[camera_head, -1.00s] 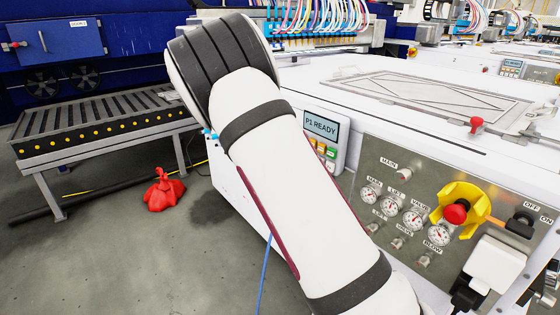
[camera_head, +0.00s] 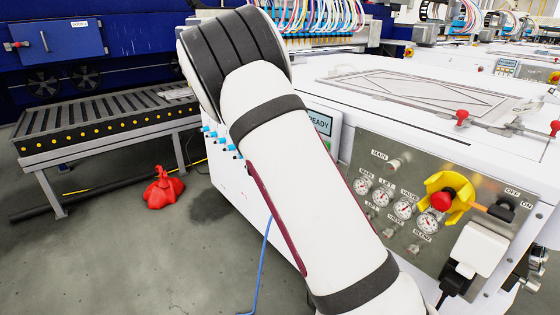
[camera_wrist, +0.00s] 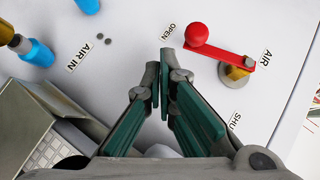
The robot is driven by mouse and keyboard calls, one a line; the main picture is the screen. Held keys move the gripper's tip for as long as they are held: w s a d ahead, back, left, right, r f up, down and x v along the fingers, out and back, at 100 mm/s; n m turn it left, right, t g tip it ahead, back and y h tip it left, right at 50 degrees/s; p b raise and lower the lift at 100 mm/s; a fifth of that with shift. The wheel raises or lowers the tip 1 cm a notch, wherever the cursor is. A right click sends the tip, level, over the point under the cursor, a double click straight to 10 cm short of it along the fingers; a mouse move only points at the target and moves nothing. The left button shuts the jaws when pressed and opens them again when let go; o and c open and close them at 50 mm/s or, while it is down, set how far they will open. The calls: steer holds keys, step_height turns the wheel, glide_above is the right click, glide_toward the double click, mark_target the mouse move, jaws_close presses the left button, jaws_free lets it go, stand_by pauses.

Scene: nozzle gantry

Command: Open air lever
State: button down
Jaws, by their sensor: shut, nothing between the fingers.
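The red air lever (camera_wrist: 218,52) shows in the wrist view at the upper right, on a white panel. Its round red knob (camera_wrist: 196,34) points up and left toward the OPEN label (camera_wrist: 168,31). Its pivot (camera_wrist: 237,72) is a brass and grey fitting between the AIR label and a partly hidden SHUT label. My gripper (camera_wrist: 160,70) is shut and empty, with its tips below and left of the knob, near the OPEN label. I see a gap in the picture between tips and lever; contact is not clear. The lever is not visible in the head view.
Blue fittings (camera_wrist: 38,52) stand by the AIR IN label. In the head view, a steel panel (camera_head: 350,215) with gauges and a yellow-red stop button (camera_head: 441,200) is right of my arm. A roller conveyor (camera_head: 105,118) and a red heap (camera_head: 163,188) are at left.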

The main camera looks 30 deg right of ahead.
steer(key=s+f+p+v, duration=0.1)
steer(key=f+p+v, duration=0.1)
steer(key=v, duration=0.8)
steer(key=shift+s+p, duration=0.3)
steer(key=shift+p, duration=0.15)
